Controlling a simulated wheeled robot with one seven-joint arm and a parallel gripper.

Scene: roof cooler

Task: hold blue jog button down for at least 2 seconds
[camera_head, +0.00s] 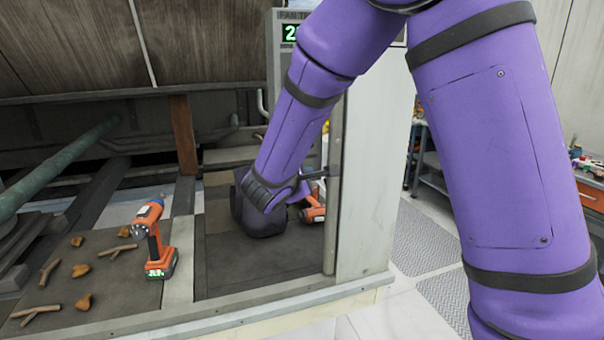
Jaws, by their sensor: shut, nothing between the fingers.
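A control panel (281,50) with a green lit display stands at the top centre, and my purple arm covers much of its front. No blue jog button can be made out; it may be behind my arm. My forearm reaches down from the top to my wrist, which is bent beside a dark grey block-like shape and left of the pale upright post (362,190). My gripper's fingers cannot be made out; they seem hidden behind my wrist and the post.
An orange cordless drill (154,240) stands on the dark deck (235,278) at left. Another orange tool (314,210) is partly hidden beside the post. Twigs and leaves (82,270) lie at left. Pipes run behind. A workbench (592,196) stands at far right.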

